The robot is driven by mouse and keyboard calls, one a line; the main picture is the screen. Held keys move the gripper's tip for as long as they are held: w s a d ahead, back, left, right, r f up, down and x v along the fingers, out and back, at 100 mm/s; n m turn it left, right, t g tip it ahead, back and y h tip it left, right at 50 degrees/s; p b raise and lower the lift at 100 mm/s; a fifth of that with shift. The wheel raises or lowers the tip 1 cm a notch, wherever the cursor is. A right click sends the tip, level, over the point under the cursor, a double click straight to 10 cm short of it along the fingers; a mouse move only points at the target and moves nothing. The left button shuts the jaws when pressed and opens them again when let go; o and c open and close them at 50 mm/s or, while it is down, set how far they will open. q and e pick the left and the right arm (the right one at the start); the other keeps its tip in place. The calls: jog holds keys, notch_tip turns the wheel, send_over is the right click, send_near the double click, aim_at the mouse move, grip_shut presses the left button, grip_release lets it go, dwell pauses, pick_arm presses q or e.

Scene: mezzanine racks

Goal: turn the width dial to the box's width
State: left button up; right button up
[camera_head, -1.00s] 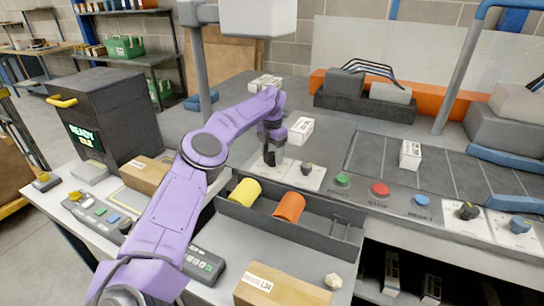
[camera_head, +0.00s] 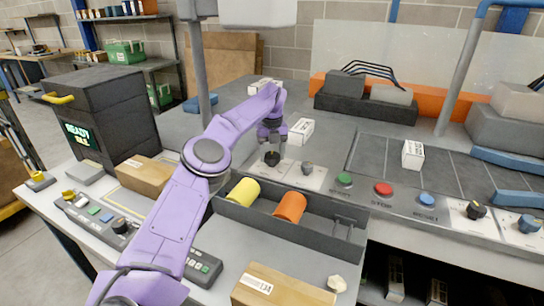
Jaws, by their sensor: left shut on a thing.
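My left gripper (camera_head: 271,146) reaches down to a black dial (camera_head: 272,159) on a pale plate behind the tray. Its fingers are shut on this dial, and its arm hides part of the surroundings. A second, grey dial (camera_head: 307,168) stands beside it on the right. The dial labels are too small to read. A brown box (camera_head: 145,174) lies at the left on a yellow-lined area, partly behind my arm. Another brown box (camera_head: 278,286), with a white label, lies at the front. My right gripper is not in view.
A dark tray (camera_head: 340,236) holds a yellow cylinder (camera_head: 243,191) and an orange one (camera_head: 290,207). Green (camera_head: 344,180), red (camera_head: 383,189) and blue (camera_head: 427,200) buttons line the right panel. White boxes stand behind. A dark machine (camera_head: 105,115) with a lit display stands left.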

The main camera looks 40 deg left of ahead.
pick_arm(q)
jog(key=n+b, duration=0.1)
jog(key=n, duration=0.3)
jog(key=shift+f+n, duration=0.15)
jog(key=shift+n, duration=0.15)
jog(key=n+b, duration=0.2)
jog(key=n, duration=0.8)
jog(key=shift+b, duration=0.35)
jog(key=n, duration=0.4)
jog(key=shift+n, duration=0.7)
jog(key=o, duration=1.1)
jog(key=shift+c, duration=0.2)
